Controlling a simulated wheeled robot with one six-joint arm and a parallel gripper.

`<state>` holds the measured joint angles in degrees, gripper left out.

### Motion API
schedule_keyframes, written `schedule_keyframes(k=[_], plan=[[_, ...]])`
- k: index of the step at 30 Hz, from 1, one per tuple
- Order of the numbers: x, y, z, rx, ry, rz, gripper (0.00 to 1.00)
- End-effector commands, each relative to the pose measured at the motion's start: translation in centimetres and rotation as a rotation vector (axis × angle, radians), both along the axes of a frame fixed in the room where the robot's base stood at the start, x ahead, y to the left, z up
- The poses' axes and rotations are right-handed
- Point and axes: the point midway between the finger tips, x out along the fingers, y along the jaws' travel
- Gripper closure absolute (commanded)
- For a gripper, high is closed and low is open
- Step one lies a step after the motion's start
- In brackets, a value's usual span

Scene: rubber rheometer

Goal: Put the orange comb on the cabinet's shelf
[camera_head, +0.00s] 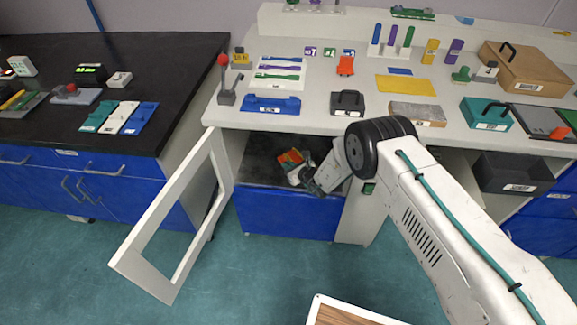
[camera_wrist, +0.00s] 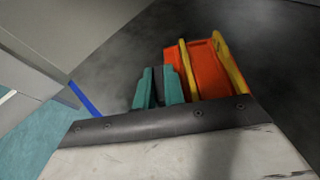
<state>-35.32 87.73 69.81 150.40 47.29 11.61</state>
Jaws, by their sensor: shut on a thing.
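The orange comb (camera_head: 289,157) is at my gripper (camera_head: 299,173), inside the open cabinet under the bench in the head view. In the wrist view, the orange comb (camera_wrist: 202,72) lies ahead of the gripper body, with yellow strips along it and teal pieces to its left. My gripper is shut on the comb. Whether the comb touches the surface below is unclear. The cabinet's dark shelf (camera_head: 255,168) shows around the gripper; it also fills much of the wrist view (camera_wrist: 115,62). My wrist hides the cabinet's right part.
The cabinet's white-framed door (camera_head: 160,226) stands open at the left. A blue front (camera_head: 285,215) is below the shelf. Free shelf surface shows left of my gripper.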

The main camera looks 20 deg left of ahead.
Motion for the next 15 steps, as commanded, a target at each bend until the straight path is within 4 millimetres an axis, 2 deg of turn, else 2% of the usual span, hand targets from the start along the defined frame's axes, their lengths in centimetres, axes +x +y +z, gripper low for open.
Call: schedule_keyframes(k=[4,5,6,7,15], plan=[[0.0,0.01,-0.3,0.001,-0.001,0.0,1.0],[-0.02,-0.01,-0.28,0.0,0.0,0.0,0.81],[-0.01,-0.01,-0.27,0.0,0.0,0.0,0.7],[-0.01,-0.02,-0.26,0.0,0.0,0.0,0.67],[-0.01,0.0,-0.16,0.0,0.0,0.0,0.67]])
